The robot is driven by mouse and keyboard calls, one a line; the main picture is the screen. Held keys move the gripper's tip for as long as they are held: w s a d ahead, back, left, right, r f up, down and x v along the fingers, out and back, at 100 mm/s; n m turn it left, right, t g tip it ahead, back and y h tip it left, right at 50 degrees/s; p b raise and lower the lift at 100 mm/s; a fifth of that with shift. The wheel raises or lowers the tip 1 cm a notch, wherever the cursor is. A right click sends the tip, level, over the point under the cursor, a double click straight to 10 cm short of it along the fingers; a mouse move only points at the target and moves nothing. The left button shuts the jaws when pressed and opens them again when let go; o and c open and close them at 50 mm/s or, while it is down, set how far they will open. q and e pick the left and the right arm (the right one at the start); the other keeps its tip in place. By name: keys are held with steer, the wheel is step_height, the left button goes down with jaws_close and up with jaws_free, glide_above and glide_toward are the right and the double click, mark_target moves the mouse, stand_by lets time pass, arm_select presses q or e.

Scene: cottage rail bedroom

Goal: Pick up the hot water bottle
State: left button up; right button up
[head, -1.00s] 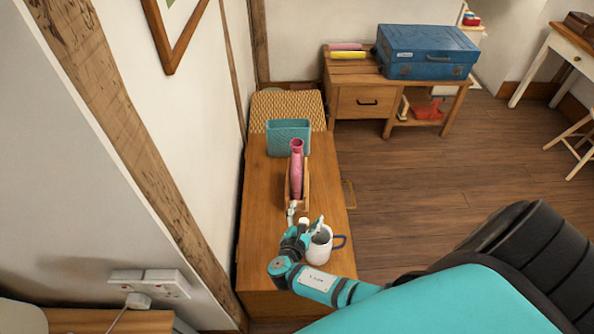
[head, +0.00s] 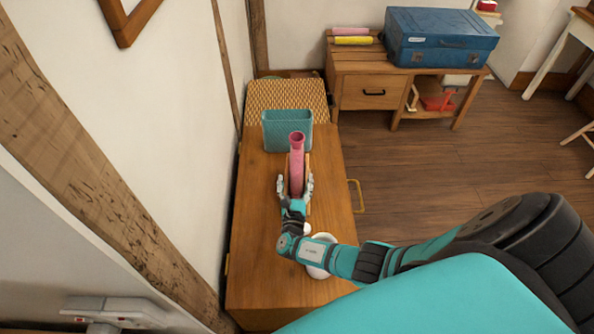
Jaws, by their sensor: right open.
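The pink hot water bottle (head: 297,160) stands upright in a wooden holder (head: 307,160) on the wooden cabinet top (head: 265,225). Its neck points up. My right gripper (head: 295,186) is open at the near end of the bottle, with one finger on each side of the bottle and holder. Whether the fingers touch them cannot be told. The lower part of the bottle is hidden by the gripper and holder. My left gripper is not in view.
A teal ribbed container (head: 275,130) stands just behind the bottle. A white mug (head: 317,271) is mostly hidden under my right forearm. A woven basket (head: 290,95) sits at the far end, and the wall runs close along the left. A blue case (head: 440,40) lies on a side table.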

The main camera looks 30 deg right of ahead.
steer(key=b+x, duration=0.1)
steer(key=x, duration=0.4)
steer(key=shift+w+d, duration=0.25)
jaws_close()
steer(key=shift+r, duration=0.1)
stand_by(0.3)
